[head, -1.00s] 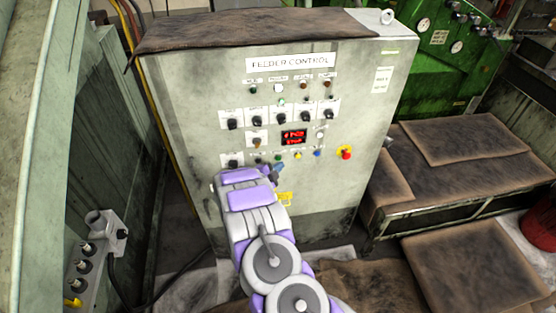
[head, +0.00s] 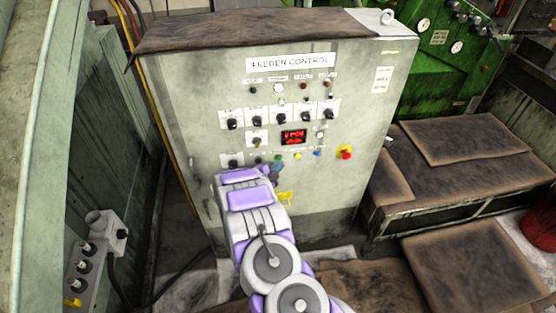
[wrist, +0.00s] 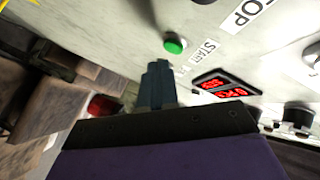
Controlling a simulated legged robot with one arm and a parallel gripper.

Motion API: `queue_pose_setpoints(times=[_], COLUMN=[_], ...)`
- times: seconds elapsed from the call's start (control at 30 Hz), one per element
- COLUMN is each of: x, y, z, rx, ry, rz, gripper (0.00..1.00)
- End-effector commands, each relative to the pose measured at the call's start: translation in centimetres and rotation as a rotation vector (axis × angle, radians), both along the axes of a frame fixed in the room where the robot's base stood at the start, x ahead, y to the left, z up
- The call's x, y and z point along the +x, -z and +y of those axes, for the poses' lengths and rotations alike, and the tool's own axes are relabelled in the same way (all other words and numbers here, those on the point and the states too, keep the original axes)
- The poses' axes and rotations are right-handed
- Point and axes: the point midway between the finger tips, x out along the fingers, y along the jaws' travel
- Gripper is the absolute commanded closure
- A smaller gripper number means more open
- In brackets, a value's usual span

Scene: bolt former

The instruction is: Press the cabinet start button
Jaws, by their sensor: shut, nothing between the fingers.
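The cabinet (head: 200,110) labelled FEEDER CONTROL stands upright in front of me in the head view. Its green start button (head: 278,158) is in the lower row of controls, just above my gripper's tip. In the wrist view the green button (wrist: 174,45) sits beside a START label (wrist: 206,52). My gripper (head: 277,171) is shut and empty, close to the panel below the button. In the wrist view the shut fingers (wrist: 157,82) point toward the button, with a visible gap in the picture. I cannot tell the exact depth to the panel.
A red-lit display (head: 294,136) is above the button row. Dark knobs (head: 257,119) line the panel. A yellow button (head: 298,156), a blue button (head: 317,154) and a red emergency stop (head: 346,153) are to the right. A cloth-covered bench (head: 440,165) stands right of the cabinet.

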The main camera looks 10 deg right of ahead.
Motion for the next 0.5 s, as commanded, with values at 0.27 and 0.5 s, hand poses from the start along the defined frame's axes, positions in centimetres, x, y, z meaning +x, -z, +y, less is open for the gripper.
queue_pose_setpoints(times=[0.27,0.5], x=[0.70,0.72], y=[-0.09,-0.16], z=[-0.13,-0.12], rx=[0.000,0.000], ry=[0.001,0.000], rz=[-0.001,0.000], gripper=[1.00,1.00])
